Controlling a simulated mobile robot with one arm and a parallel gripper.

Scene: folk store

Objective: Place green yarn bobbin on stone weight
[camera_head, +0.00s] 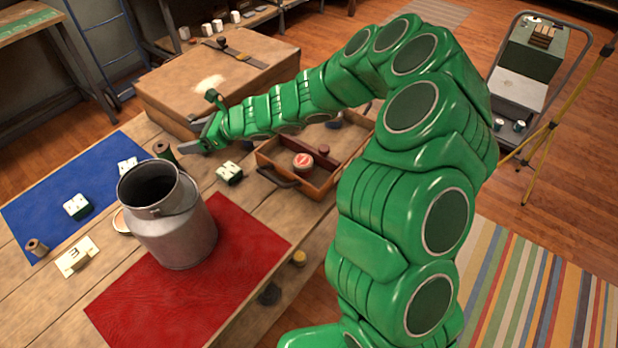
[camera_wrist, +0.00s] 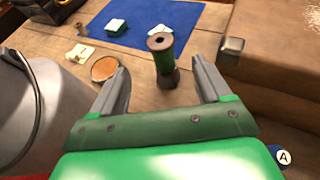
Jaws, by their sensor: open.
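The green yarn bobbin (camera_wrist: 165,60) stands upright on the wooden table, with a dark brown round top. It shows partly behind the metal can in the head view (camera_head: 163,151). My gripper (camera_wrist: 160,74) is open, with the bobbin beyond and between its fingertips in the wrist view; no contact shows. In the head view my gripper (camera_head: 192,147) is just right of the bobbin. A dark round piece (camera_wrist: 169,78) shows at the bobbin's foot; I cannot tell if it is the lower flange or a separate stone. I cannot clearly identify the stone weight.
A tall metal can (camera_head: 178,225) stands on the red mat (camera_head: 250,240), close to the bobbin. A large box (camera_head: 215,75) stands behind my gripper. A wooden tray (camera_head: 318,185) is to the right. The blue mat (camera_head: 40,195) holds small white-topped blocks.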

